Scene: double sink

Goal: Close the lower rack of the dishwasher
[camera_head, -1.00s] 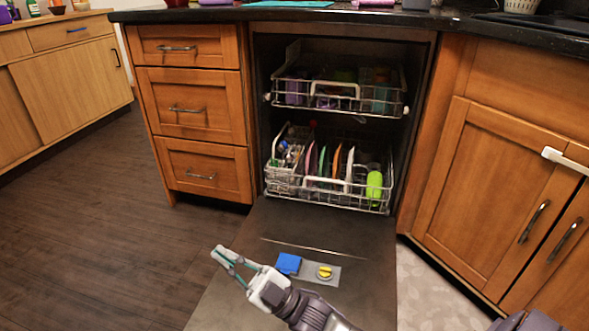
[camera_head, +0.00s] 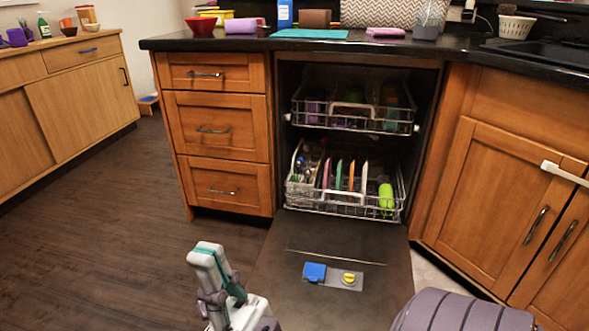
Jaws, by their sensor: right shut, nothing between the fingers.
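The dishwasher's lower rack (camera_head: 345,210) holds upright dishes, a cutlery basket at its left and a green item at its right. It sits mostly inside the cavity, its front at the opening. The upper rack (camera_head: 352,124) is above it with cups. The dishwasher door (camera_head: 330,249) is folded down, with a blue dispenser lid and a yellow knob.
The dark counter (camera_head: 330,43) above holds bowls, a mat and a blue bottle. The floor (camera_head: 110,230) at the left is clear.

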